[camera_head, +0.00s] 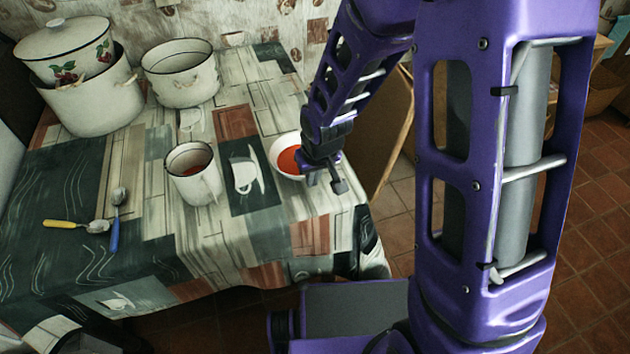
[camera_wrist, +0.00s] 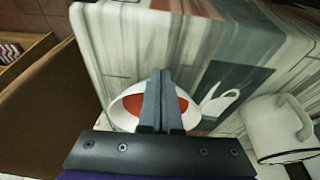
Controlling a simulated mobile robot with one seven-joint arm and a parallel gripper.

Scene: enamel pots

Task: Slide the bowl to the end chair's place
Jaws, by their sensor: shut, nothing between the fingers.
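The bowl (camera_head: 282,152) is white with red-orange contents. It sits on the table (camera_head: 265,222) near its right edge. My gripper (camera_head: 324,184) is at the bowl's right side, over the near right rim, and hides part of it. In the wrist view my gripper's fingers (camera_wrist: 163,80) are together, with nothing between them, and the bowl (camera_wrist: 122,112) shows on both sides behind them. I cannot tell whether the fingers touch the bowl. A chair for the end place is not clearly seen.
A white mug (camera_head: 196,184) stands left of the bowl. A lidded pot (camera_head: 95,105) and an open pot (camera_head: 190,92) stand at the back left. The cloth's front right is clear.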

